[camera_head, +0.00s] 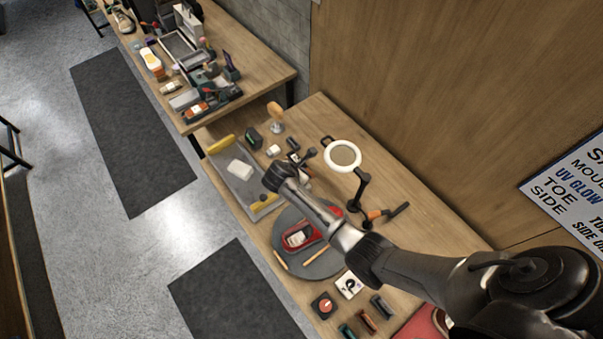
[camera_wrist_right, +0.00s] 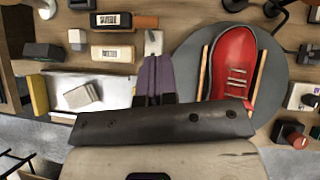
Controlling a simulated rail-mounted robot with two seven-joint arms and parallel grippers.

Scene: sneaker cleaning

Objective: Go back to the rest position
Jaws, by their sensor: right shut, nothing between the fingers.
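My right arm comes in from the lower right in the head view and reaches over the near bench. Its right gripper (camera_head: 306,156) is above the bench, between the tray and the lamp. In the right wrist view the fingers of the right gripper (camera_wrist_right: 154,62) are together and hold nothing. They are left of the red sneaker (camera_wrist_right: 232,68), which lies on a round grey turntable (camera_wrist_right: 275,68). My arm partly hides the sneaker (camera_head: 300,238) in the head view. My left gripper is not in view.
A tray (camera_head: 216,163) with a white block (camera_head: 240,170) lies left of the gripper. A ring lamp (camera_head: 343,156) stands to its right. Small boxes and bottles crowd the bench. A second bench (camera_head: 270,77) is farther back. The wooden wall (camera_head: 430,100) bounds the right side.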

